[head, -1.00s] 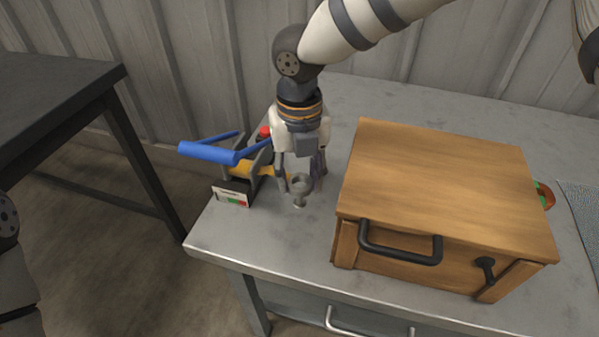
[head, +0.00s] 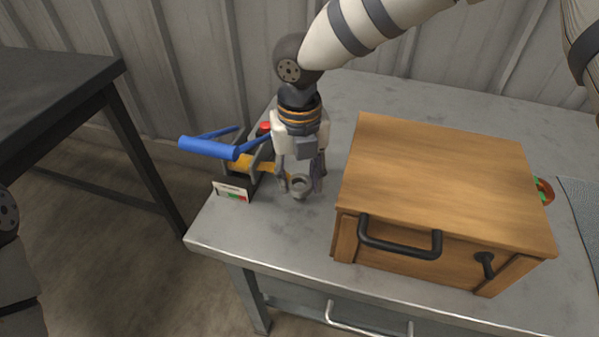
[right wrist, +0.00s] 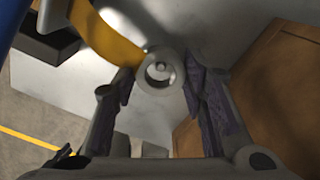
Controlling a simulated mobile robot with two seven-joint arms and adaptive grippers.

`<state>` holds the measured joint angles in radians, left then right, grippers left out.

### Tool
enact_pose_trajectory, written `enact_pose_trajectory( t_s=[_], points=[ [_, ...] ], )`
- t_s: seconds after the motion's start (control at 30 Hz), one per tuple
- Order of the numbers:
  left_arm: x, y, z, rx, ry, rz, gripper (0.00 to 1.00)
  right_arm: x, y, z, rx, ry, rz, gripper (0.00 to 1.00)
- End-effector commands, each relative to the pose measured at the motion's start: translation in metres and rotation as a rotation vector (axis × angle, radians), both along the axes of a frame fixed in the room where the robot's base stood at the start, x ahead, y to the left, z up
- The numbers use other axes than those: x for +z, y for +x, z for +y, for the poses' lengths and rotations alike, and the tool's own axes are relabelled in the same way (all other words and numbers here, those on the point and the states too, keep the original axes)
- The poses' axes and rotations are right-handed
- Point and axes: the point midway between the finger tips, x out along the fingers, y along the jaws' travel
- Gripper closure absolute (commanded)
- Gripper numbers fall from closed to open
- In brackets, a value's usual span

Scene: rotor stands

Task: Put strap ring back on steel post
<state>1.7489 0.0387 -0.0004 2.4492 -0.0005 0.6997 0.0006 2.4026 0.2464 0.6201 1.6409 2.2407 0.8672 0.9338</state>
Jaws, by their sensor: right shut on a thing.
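The strap ring (head: 300,185) is a grey ring at the end of a yellow strap (head: 240,163). My right gripper (head: 300,187) points down and is shut on the ring, with one finger on each side. In the right wrist view the ring (right wrist: 149,79) sits between the fingers (right wrist: 158,90). The round top of the steel post (right wrist: 162,67) shows inside the ring's hole. The post's lower part is hidden by the ring, so how far down the ring sits cannot be told. My left gripper is not in view.
A stand with a blue handle (head: 208,147), a red knob (head: 264,127) and a label plate (head: 231,191) is left of my gripper. A wooden box (head: 450,180) with black handles is close on the right. The grey table's (head: 290,240) front strip is clear.

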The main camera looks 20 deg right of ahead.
Motion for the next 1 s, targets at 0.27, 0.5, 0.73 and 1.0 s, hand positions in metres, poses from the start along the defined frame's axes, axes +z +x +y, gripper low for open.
enact_pose_trajectory(
  t_s=[0.27, 0.5, 0.73, 1.0],
  points=[
    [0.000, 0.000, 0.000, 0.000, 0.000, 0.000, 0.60, -0.003, 0.000, 0.000, 0.000, 0.000, -0.002, 0.86],
    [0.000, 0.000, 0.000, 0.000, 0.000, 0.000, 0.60, -0.003, 0.000, 0.000, 0.000, 0.000, -0.001, 0.86],
    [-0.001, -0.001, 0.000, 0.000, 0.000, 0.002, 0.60, -0.008, 0.000, 0.000, -0.001, 0.000, 0.000, 0.86],
    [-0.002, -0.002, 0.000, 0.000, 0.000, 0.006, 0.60, -0.016, 0.000, 0.000, 0.000, 0.000, 0.000, 0.86]
  ],
)
